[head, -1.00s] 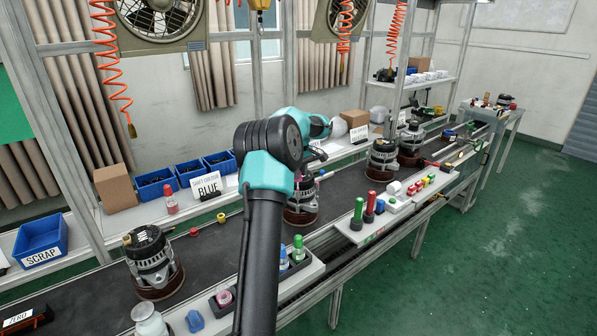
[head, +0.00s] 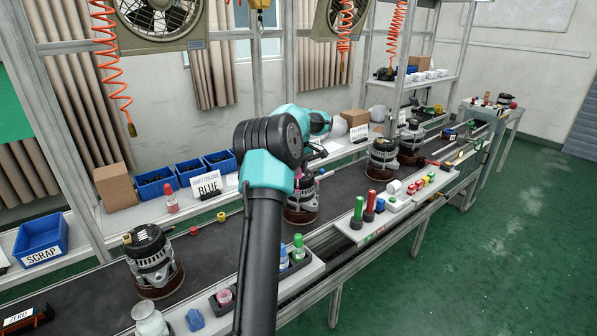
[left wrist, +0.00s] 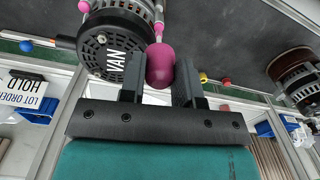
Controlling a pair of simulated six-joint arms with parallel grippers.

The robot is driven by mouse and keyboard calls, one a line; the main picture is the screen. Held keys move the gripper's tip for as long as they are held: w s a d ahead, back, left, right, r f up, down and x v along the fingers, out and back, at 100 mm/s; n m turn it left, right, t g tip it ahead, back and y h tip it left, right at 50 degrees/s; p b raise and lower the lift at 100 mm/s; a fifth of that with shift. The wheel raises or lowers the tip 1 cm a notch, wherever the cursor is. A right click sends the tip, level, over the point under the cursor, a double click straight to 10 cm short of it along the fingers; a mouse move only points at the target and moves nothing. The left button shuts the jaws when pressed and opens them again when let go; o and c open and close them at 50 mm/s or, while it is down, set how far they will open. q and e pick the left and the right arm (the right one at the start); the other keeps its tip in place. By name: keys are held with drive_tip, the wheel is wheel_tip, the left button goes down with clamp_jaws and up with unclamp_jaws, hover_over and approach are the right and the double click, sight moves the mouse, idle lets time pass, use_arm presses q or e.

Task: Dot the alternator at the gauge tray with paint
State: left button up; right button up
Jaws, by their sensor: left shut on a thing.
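My left gripper (left wrist: 158,78) is shut on a magenta, round-ended paint tool (left wrist: 160,62). In the left wrist view they are right beside an alternator (left wrist: 118,38) with a black cover lettered "VAN". I cannot tell whether the tool touches it. In the head view, an alternator (head: 302,207) stands on the belt behind my left arm, partly hidden, with a bit of magenta by its top. A white tray (head: 357,236) with green and red handled gauges lies to its right. My right gripper is not in view.
Other alternators stand on the dark belt, one at the front left (head: 152,262) and several farther back. A front tray (head: 309,268) holds blue and green-capped items. A blue scrap bin (head: 41,240) is at the left. A "BLUE" sign (head: 206,183) stands behind the belt.

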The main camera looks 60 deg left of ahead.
use_arm(q)
drive_tip(key=shift+r, duration=2)
